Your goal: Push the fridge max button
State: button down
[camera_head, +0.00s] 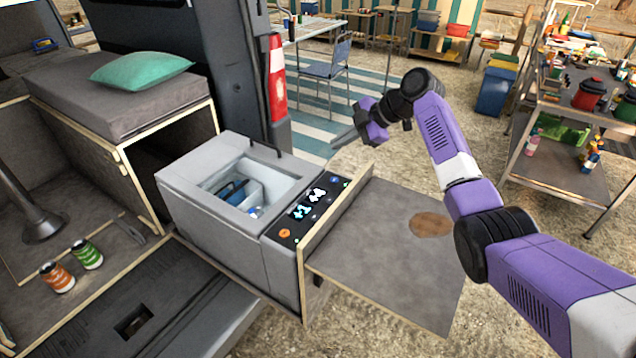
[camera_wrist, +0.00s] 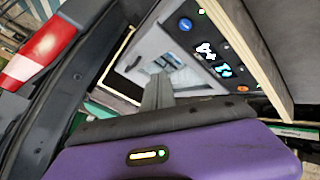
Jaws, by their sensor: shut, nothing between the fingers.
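The grey fridge (camera_head: 185,190) stands in the van's rear with its top open. Its dark control panel (camera_head: 318,205) has a lit display, an orange button (camera_head: 285,233) and a blue button (camera_head: 333,180). The button labels are too small to read, so I cannot tell which is max. My gripper (camera_head: 340,139) is shut and empty, above and beyond the panel's far end, apart from it. In the wrist view my shut fingers (camera_wrist: 158,90) overlap the fridge opening, with the panel (camera_wrist: 215,50), blue button (camera_wrist: 185,24) and orange button (camera_wrist: 243,89) to their right.
A wooden board edge (camera_head: 335,213) rises right beside the panel, with a flat grey shelf (camera_head: 385,250) beyond it. The van's pillar with a red-white light (camera_head: 277,85) stands behind the fridge. Two cans (camera_head: 88,254) stand at left. Open air surrounds my gripper.

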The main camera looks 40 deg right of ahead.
aim_at(338, 180)
jog(key=shift+f, duration=0.1)
dwell(0.3)
notch_tip(338, 180, down, 8)
jog(key=b, duration=0.4)
jog(key=shift+f+b, duration=0.25)
jog(key=shift+b, duration=0.1)
jog(key=shift+f, duration=0.1)
jog(key=shift+f, duration=0.1)
dwell(1.7)
jog(key=shift+f+b, duration=0.3)
jog(key=shift+b, duration=0.3)
